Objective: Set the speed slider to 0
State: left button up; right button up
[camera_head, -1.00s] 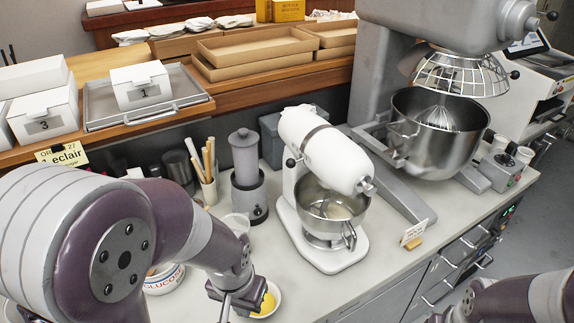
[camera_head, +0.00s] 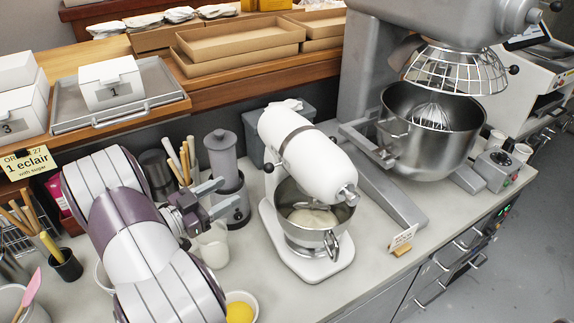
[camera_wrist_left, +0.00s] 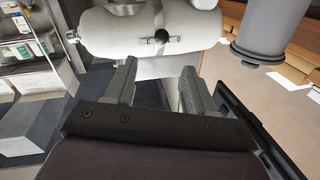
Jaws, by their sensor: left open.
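The white stand mixer (camera_head: 305,160) stands on the counter with its steel bowl under the head. The speed slider's black round knob (camera_head: 268,167) shows on the left side of the mixer head. In the left wrist view the knob (camera_wrist_left: 161,36) sits on a thin dark line across the white mixer head (camera_wrist_left: 110,38), beyond the fingertips. My left gripper (camera_head: 228,197) is open and empty, left of the mixer and apart from the knob. It also shows in the left wrist view (camera_wrist_left: 159,68) with a gap between its fingers. My right gripper is out of view.
A grey grinder (camera_head: 226,165) stands close behind my left gripper. A white jug (camera_head: 213,246) and a bowl with yellow contents (camera_head: 240,310) are below it. A large steel mixer (camera_head: 435,125) stands to the right. Counter in front of the white mixer is clear.

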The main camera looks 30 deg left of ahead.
aim_at(265, 170)
pick_arm(q)
jog(key=p+x, duration=0.3)
jog(key=x, duration=0.8)
jog(key=shift+w+p, duration=0.25)
jog(key=shift+p, duration=0.1)
jog(key=shift+w+d, duration=0.1)
jog(key=shift+w, duration=0.2)
jog(key=shift+w+f, duration=0.15)
jog(key=shift+c, duration=0.6)
grip_shut()
jog(key=a, duration=0.1)
jog(key=w+a+b, duration=0.1)
jog(key=a, duration=0.1)
jog(key=w+a+b, duration=0.1)
jog(key=shift+a, duration=0.2)
jog(key=shift+d+r, duration=0.1)
jog(key=shift+r, duration=0.1)
